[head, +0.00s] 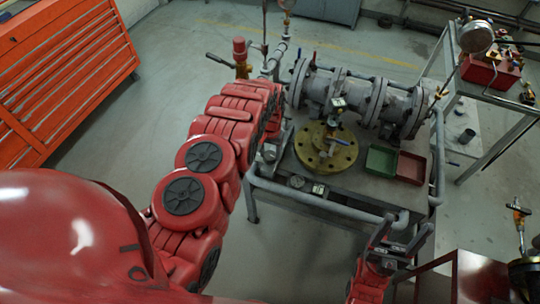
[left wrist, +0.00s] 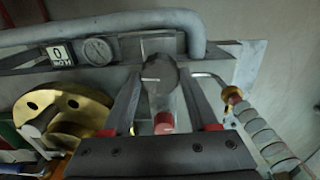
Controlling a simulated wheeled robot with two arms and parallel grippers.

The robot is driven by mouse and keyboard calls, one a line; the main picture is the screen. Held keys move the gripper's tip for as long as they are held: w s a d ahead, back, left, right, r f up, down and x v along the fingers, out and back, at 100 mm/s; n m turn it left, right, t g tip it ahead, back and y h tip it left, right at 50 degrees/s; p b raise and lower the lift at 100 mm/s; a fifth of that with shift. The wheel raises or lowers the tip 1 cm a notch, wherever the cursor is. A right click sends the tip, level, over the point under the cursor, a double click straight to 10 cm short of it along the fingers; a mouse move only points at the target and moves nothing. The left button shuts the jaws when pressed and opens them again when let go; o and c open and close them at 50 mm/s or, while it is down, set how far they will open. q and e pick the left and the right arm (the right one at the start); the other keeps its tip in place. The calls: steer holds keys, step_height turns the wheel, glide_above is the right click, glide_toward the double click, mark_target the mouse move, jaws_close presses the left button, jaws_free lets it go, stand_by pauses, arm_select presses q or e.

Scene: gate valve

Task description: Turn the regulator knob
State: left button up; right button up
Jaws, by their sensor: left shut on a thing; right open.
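In the left wrist view, a round grey knob (left wrist: 160,74) sits between the fingertips of my left gripper (left wrist: 158,82), which is shut on it. A red part (left wrist: 163,122) shows behind the knob between the fingers. In the head view, my left gripper (head: 272,149) is at the left end of the grey bench, mostly hidden by my red arm, and the knob cannot be made out there. My right gripper (head: 392,240) is open and empty in front of the bench's right front corner.
A brass flange (head: 326,147) with a small valve stands right of my left gripper. Behind it is a grey flanged pipe (head: 350,92). A green tray (head: 381,160) and a red tray (head: 411,168) lie on the bench. A pipe rail (head: 325,204) runs along its front.

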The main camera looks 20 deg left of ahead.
arm_select(q)
steer(key=shift+n, duration=0.3)
steer(key=o, duration=1.4)
steer(key=shift+c, duration=0.2)
steer(key=shift+r, duration=0.1)
step_height(320, 180, up, 11)
steer(key=p, duration=0.4)
step_height(320, 180, up, 6)
steer(key=p, duration=0.4)
glide_above(270, 154)
steer(key=shift+s+r, duration=0.15)
